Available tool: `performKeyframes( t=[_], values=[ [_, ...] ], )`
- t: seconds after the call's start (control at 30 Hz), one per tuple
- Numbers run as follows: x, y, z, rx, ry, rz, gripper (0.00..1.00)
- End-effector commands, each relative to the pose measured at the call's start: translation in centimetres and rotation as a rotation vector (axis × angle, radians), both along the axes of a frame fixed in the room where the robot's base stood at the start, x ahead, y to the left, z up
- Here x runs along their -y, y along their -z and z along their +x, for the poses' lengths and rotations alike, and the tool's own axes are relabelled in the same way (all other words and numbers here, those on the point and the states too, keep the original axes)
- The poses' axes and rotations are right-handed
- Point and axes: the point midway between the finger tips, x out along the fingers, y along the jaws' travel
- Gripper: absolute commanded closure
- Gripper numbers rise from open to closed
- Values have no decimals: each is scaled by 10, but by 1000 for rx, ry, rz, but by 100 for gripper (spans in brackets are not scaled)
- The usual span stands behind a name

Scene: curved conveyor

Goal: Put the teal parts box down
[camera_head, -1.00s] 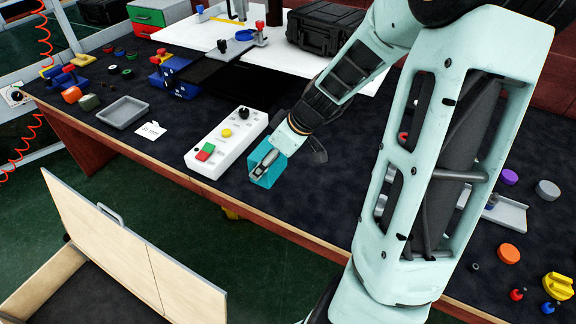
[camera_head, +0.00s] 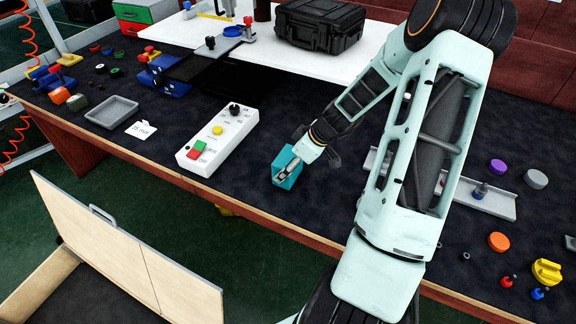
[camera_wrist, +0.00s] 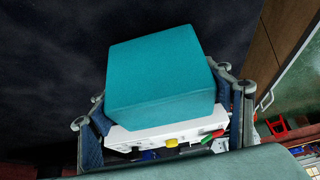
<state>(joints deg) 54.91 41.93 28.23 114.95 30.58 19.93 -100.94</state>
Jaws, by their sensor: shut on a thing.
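The teal parts box (camera_head: 288,166) is at my gripper (camera_head: 290,178), over the dark table mat to the right of the white control box. In the wrist view the teal box (camera_wrist: 162,75) sits between the two fingers of my gripper (camera_wrist: 165,115), which are shut on it. Its large teal face is toward the camera. I cannot tell whether its underside touches the mat.
The white control box (camera_head: 222,140) with green, red and yellow buttons stands close to the left. A grey tray (camera_head: 112,112) and a white card (camera_head: 141,129) lie farther left. The table's wooden front edge (camera_head: 190,184) is near. Dark mat behind the box is clear.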

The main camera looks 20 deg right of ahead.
Motion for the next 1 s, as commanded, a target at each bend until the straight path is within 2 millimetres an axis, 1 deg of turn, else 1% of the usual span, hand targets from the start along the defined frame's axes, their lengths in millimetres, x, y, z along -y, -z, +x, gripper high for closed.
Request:
performKeyframes(
  t=[0.07,0.27,0.43,0.47,0.6,0.87,1.0],
  values=[
    [0,5,1,1,0,-2,62],
    [0,4,1,2,1,-2,62],
    [0,9,1,3,1,-2,62],
    [0,9,1,2,1,-2,27],
    [0,7,0,1,1,-1,12],
    [0,7,0,1,1,-1,11],
    [0,3,0,1,1,-1,11]
  ],
)
